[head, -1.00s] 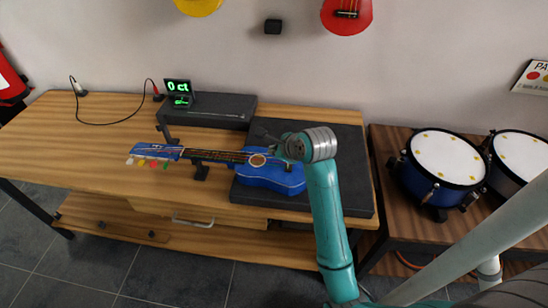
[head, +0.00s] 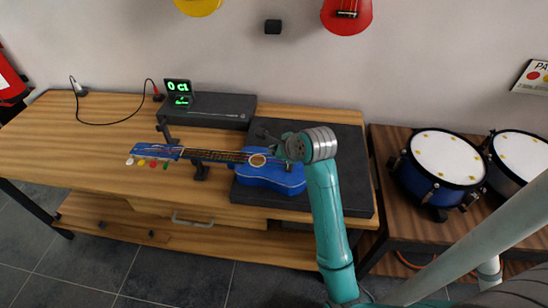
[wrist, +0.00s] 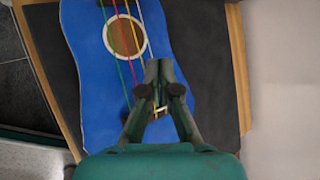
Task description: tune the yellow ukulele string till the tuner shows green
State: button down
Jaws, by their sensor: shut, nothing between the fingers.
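The blue ukulele (head: 268,176) lies flat, its body on a dark mat and its neck pointing left. Its headstock has coloured pegs, among them a yellow peg (head: 141,162). The tuner (head: 179,93) stands behind it with a green display that appears to read "0 ct". In the wrist view the yellow string (wrist: 128,45) runs past the sound hole beside red, green and white strings. My gripper (wrist: 158,66) is shut and empty over the body near the bridge, with its tips beside the sound hole. In the head view my arm hides part of the body.
A dark box (head: 222,108) sits behind the neck, and a neck support (head: 201,172) stands under it. Drums (head: 447,158) stand on a table at right. A black cable (head: 112,124) lies at left. The front left tabletop is clear.

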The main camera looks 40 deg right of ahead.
jog(key=shift+f, duration=0.15)
jog(key=shift+f, duration=0.25)
jog(key=shift+f, duration=0.3)
dwell(0.7)
jog(key=shift+r, duration=0.75)
jog(key=shift+r, duration=2.5)
